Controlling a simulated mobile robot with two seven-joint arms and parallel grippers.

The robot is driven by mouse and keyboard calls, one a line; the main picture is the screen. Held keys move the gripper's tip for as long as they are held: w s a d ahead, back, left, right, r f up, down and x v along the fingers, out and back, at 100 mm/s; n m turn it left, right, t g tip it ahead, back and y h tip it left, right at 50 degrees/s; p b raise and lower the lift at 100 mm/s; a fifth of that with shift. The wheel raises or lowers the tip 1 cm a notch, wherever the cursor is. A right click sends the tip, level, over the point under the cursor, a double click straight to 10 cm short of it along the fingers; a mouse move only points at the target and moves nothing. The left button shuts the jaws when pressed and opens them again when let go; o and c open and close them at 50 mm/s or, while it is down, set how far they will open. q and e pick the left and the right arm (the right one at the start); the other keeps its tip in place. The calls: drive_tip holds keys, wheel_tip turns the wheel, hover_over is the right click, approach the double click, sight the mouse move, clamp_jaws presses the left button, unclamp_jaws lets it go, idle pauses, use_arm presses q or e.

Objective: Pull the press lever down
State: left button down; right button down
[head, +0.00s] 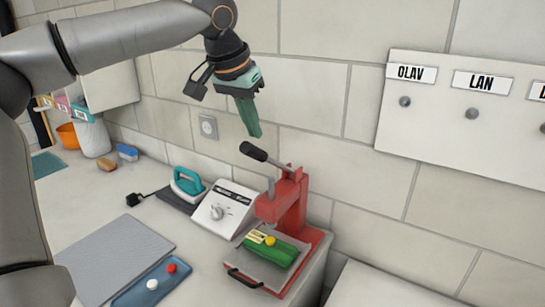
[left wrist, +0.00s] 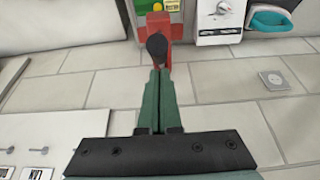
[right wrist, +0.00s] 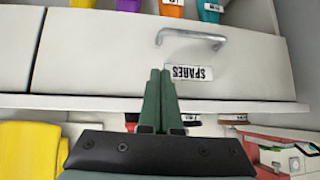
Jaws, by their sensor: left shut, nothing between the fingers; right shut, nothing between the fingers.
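A red press (head: 292,208) stands at the right end of the counter. Its lever has a black grip (head: 253,151) and points up and to the left. A green block with a yellow piece (head: 272,250) lies on the press's base. My left gripper (head: 256,134) is shut and empty, pointing down just above the lever grip, with a small gap visible. In the left wrist view the black grip (left wrist: 157,46) shows just beyond the closed fingertips (left wrist: 161,72). My right gripper (right wrist: 160,72) is shut and empty, in front of a drawer labelled SPARES (right wrist: 130,60).
A white control box with a dial (head: 226,209) and a teal iron (head: 187,185) stand left of the press. A grey mat (head: 115,255) and a blue tray (head: 150,285) lie in front. A wall board with name labels (head: 455,110) hangs to the right.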

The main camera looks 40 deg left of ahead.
use_arm(q)
drive_tip(key=shift+f, duration=0.1)
drive_tip(key=s+f+b, duration=0.3)
drive_tip(key=f+b, duration=0.2)
drive_tip(key=f, duration=0.6)
drive_tip(key=shift+s+d+f, duration=0.15)
drive_tip(key=shift+s+f, duration=0.1)
idle(1.4)
wheel_tip(320, 180, up, 6)
drive_tip(key=p, duration=0.6)
drive_tip(key=shift+r, duration=5.6)
